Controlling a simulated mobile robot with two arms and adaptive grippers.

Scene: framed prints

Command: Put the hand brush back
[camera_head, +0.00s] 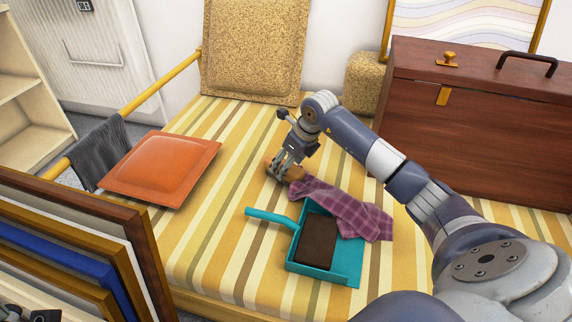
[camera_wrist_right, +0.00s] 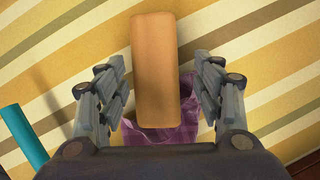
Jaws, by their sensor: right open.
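A tan wooden piece with rounded edges, which looks like the hand brush (camera_wrist_right: 155,65), lies on the striped cover beside a purple plaid cloth (camera_head: 340,207). In the right wrist view it stands between the fingers of my right gripper (camera_wrist_right: 160,100), with a gap on each side. In the head view my right gripper (camera_head: 284,170) is low over it and partly hides it; bristles are not visible. The gripper is open. A teal dustpan (camera_head: 347,272) with a dark brown slab (camera_head: 318,243) in it lies nearer. Grey parts at the bottom left corner may be my left gripper (camera_head: 30,314).
An orange cushion (camera_head: 163,165) lies to the left on the striped bed (camera_head: 215,235). Framed prints (camera_head: 75,245) stand at the front left. A large brown case (camera_head: 480,130) stands at the back right. The striped cover between cushion and dustpan is clear.

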